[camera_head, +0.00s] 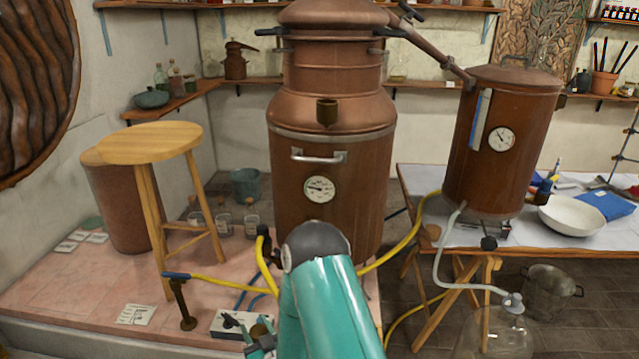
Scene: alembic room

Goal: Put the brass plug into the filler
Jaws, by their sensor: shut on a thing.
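The large copper still (325,180) stands in the middle. My teal arm rises from the bottom edge in front of the still. My gripper (262,346) shows only partly at the bottom, left of the arm. It is shut on a small, dark brass piece that looks like the brass plug (261,331). The plug is well below and left of the filler, apart from it. The lower part of my gripper is cut off by the frame.
A wooden stool (150,143) stands left on the tiled platform (60,290). A white box (232,324) lies near my gripper, with a yellow hose (225,286) behind it. A table (420,180) with a copper vessel (500,140) is at right.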

